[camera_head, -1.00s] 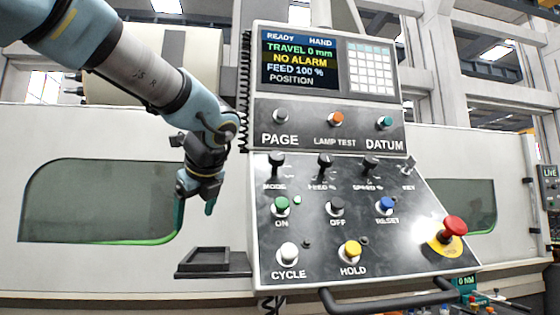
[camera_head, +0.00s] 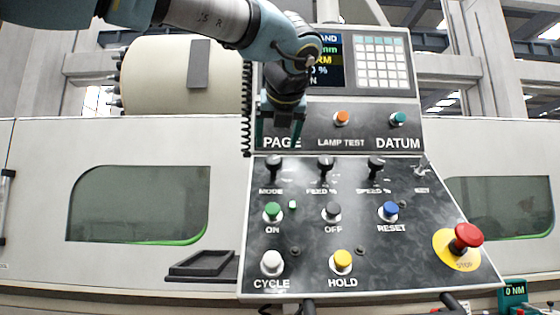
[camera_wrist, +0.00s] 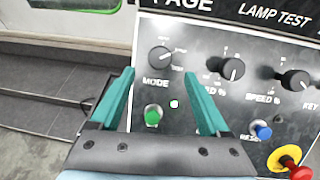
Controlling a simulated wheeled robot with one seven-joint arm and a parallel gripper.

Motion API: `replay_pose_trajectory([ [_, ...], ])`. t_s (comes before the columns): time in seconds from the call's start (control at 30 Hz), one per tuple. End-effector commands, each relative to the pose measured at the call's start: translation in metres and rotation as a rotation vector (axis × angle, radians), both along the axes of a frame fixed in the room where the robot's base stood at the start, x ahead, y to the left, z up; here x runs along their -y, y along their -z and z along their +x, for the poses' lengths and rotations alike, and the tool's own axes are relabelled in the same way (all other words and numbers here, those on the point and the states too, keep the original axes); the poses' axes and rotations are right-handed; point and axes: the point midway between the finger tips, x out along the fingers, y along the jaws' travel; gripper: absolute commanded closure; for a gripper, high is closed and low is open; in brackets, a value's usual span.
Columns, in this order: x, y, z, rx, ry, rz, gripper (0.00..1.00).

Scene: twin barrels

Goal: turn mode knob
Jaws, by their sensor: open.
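The mode knob (camera_head: 274,165) is a black knob at the left end of the knob row on the sloped control panel (camera_head: 300,225). In the wrist view the mode knob (camera_wrist: 161,58) lies ahead of my gripper, between the lines of the two fingers, with its MODE label below it. My gripper (camera_head: 280,132) is in front of the upper panel, above the mode knob and covering the PAGE button. In the wrist view my gripper (camera_wrist: 162,100) shows two teal fingers spread apart with nothing between them. The fingers appear clear of the knob.
The feed knob (camera_head: 326,165) and speed knob (camera_head: 376,165) stand to the right. The green ON button (camera_head: 272,212) sits just below the mode knob. A red stop button (camera_head: 466,236) is at the lower right. A dark tray (camera_head: 203,266) juts out left of the panel.

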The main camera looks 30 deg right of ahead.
Motion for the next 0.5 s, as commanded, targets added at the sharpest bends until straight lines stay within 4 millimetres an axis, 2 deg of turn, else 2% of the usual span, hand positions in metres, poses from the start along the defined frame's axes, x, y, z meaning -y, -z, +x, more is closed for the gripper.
replay_pose_trajectory([
  [0.3,0.018,0.022,0.051,-0.003,-0.002,0.004,0.21],
  [0.5,0.026,0.032,0.073,-0.001,-0.001,0.002,0.21],
])
